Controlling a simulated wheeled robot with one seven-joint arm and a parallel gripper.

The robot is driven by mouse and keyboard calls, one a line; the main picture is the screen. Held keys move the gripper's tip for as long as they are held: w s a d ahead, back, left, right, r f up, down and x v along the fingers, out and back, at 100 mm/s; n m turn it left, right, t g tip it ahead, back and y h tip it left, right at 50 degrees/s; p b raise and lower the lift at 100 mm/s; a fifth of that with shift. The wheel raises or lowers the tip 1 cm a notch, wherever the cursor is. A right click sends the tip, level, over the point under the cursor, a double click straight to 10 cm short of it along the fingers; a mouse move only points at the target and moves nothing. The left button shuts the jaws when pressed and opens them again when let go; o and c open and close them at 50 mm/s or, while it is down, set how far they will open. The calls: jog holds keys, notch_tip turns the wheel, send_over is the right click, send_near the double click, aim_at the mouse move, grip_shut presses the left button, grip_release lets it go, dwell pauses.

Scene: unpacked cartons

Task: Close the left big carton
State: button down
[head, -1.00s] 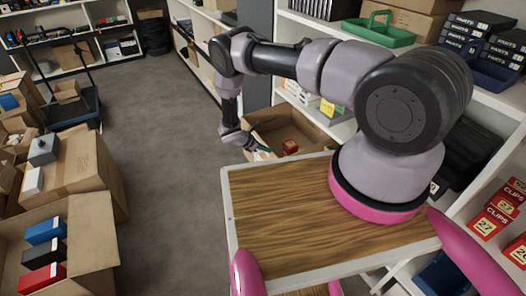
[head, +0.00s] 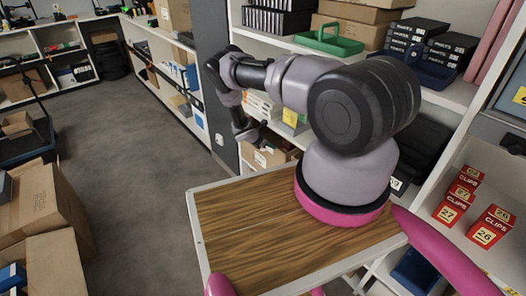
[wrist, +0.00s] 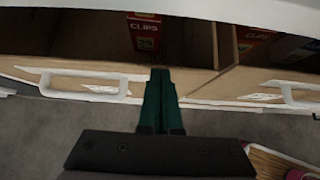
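Big cartons stand at the left edge of the head view. One brown carton (head: 45,205) is tall, and another open carton (head: 58,262) in front of it is cut off by the frame edge. I cannot tell which the task calls the left one. My gripper (head: 262,143) is far from these, low beside the shelves, near a small cardboard carton (head: 270,157). In the wrist view its green fingers (wrist: 160,78) are together with nothing visible between them. They point at a cardboard wall (wrist: 110,78) with white-edged handles. Red CLIPS boxes (wrist: 145,32) sit behind that wall.
My wooden-topped base (head: 250,235) fills the front. Shelves (head: 310,50) with boxes and a green tray (head: 328,40) stand close on the right. Grey floor (head: 135,130) is open between the left cartons and the shelves. A white board (wrist: 200,8) crosses the top of the wrist view.

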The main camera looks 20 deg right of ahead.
jog(key=shift+w+d, duration=0.2)
jog(key=shift+d, duration=0.7)
